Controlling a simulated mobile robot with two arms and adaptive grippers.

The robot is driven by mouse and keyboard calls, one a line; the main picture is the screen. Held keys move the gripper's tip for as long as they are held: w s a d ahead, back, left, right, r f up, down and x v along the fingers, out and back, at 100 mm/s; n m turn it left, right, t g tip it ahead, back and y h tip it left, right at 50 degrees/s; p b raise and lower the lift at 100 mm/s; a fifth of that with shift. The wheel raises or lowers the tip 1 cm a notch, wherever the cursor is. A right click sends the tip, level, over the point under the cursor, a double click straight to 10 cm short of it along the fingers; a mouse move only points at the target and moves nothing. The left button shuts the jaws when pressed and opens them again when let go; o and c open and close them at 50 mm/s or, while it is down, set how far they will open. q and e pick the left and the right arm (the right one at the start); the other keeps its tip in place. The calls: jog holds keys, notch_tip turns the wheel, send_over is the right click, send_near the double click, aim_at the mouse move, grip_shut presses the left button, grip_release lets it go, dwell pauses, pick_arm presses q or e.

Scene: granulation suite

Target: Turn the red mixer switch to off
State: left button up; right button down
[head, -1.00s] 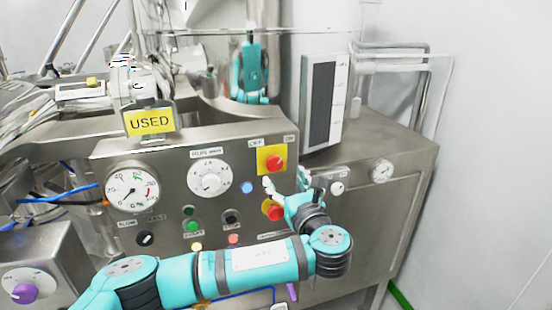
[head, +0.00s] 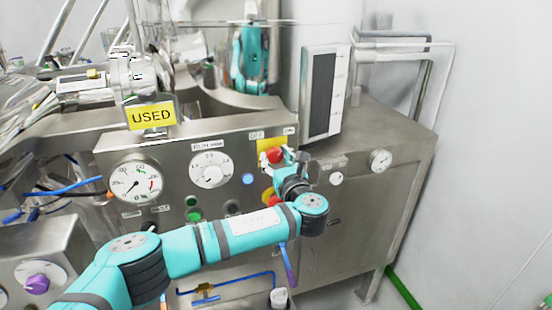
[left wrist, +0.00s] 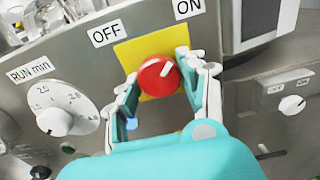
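The red mixer switch (head: 274,155) is a round knob on a yellow plate on the steel panel. In the left wrist view the red knob (left wrist: 155,76) has a white mark pointing up and right, toward the ON label (left wrist: 188,7). The OFF label (left wrist: 106,34) is at the plate's upper left. My left gripper (head: 287,158) is at the knob. In the left wrist view its open fingers (left wrist: 157,72) stand on both sides of the knob; I cannot tell whether they touch it. My right gripper is not in view.
A second red button on yellow (head: 268,195) sits just below, partly hidden by my left gripper. A white RUN dial (head: 210,169), a blue button (head: 248,179) and a gauge (head: 136,184) are to the left. A white-framed dark panel (head: 320,92) stands to the right.

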pick_arm(q)
jog(key=c, duration=0.6)
jog(key=shift+f+n+b, duration=0.15)
jog(key=shift+n+b, duration=0.45)
jog(key=shift+b, duration=0.25)
jog(key=n+b, duration=1.1)
jog(key=b, duration=0.1)
jog(key=shift+d, duration=0.1)
jog(key=n+b, duration=0.2)
jog(key=n, duration=0.1)
jog(key=shift+n+b, duration=0.3)
jog(key=shift+b, duration=0.1)
jog(key=shift+n+b, duration=0.75)
jog(key=shift+n, duration=0.35)
jog(key=o, duration=1.2)
jog(key=shift+r, duration=0.2)
